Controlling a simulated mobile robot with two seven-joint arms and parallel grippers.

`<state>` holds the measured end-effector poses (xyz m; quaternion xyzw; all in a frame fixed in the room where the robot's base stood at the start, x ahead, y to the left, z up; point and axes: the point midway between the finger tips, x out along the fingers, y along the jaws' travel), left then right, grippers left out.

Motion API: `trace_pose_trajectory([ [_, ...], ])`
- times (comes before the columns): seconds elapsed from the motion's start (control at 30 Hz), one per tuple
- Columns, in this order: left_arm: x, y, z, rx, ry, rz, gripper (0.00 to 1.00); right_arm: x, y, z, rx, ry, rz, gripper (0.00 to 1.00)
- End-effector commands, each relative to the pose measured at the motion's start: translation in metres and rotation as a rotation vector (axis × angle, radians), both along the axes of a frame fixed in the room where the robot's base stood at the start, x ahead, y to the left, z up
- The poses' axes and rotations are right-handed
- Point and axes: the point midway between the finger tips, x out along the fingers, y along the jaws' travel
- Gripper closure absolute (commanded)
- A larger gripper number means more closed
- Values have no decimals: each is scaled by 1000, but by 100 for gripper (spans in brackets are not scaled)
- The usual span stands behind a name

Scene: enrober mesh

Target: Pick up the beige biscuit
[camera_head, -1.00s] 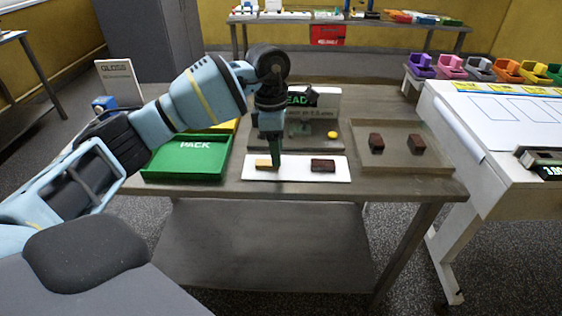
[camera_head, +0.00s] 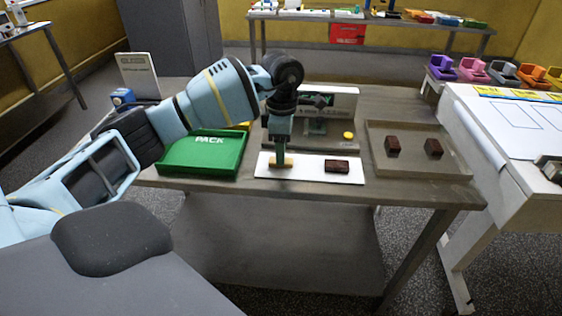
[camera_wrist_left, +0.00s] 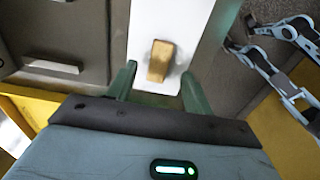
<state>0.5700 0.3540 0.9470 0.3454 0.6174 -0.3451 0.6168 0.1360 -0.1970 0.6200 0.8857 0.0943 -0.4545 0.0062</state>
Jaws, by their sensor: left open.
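The beige biscuit (camera_head: 289,160) lies at the left part of a white board (camera_head: 310,170) on the steel table. In the left wrist view it is a small tan block (camera_wrist_left: 160,61). My left gripper (camera_head: 281,164) points down at the biscuit and partly hides it in the head view. In the left wrist view, the open green fingers (camera_wrist_left: 159,70) stand one on each side of the biscuit, with white board visible between them and it. A dark brown biscuit (camera_head: 337,166) lies on the right part of the same board.
A green PACK tray (camera_head: 203,170) stands left of the board. A brown-grey tray (camera_head: 418,167) with two dark brown pieces (camera_head: 433,148) stands to the right. A machine with a panel and a yellow button (camera_head: 348,135) is behind the board.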

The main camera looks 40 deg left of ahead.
Motion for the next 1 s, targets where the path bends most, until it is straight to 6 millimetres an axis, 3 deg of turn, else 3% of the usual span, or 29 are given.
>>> trace_pose_trajectory([
  [0.2, 0, 2, -25, 0, 0, -1, 49, 1, 0, 2, 1, -4, 0, 64],
  [0.5, 0, 2, -29, 0, -1, -1, 50, 1, 0, 2, 1, -4, 0, 64],
  [0.8, 0, 1, -28, 0, -1, -1, 88, 1, 0, 2, 1, -4, 0, 64],
  [1.0, 0, 1, -28, 0, -1, -1, 88, 1, 0, 2, 0, -3, -1, 64],
])
